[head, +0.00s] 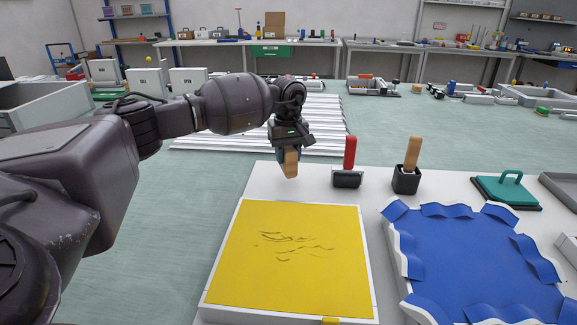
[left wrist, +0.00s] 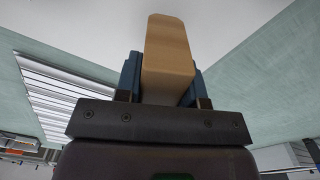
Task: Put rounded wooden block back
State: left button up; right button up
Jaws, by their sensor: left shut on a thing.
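The rounded wooden block (head: 289,164) is tan and hangs below my left gripper (head: 288,152) in the head view, above the far left part of the white table. My left gripper is shut on it. In the left wrist view the block (left wrist: 168,55) stands between the two blue-grey fingers of the gripper (left wrist: 165,80), with its rounded end pointing away from the wrist. I cannot tell how far its lower end is from the table top. My right gripper is not in view.
The white table (head: 265,184) bears a yellow panel (head: 290,275) with wrinkles, a blue sheet with curled edges (head: 480,265), a red-handled tool (head: 348,165), a wooden-handled tool in a black holder (head: 408,170) and a green-handled pad (head: 508,190). White slats (head: 320,120) lie on the floor behind.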

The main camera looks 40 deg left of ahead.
aim_at(288, 166)
pick_arm(q)
jog(key=shift+f, duration=1.7)
jog(key=shift+f, duration=0.15)
jog(key=o, duration=0.8)
notch_tip(288, 166, up, 12)
jog(key=shift+r+p, duration=0.15)
jog(key=shift+p, duration=0.2)
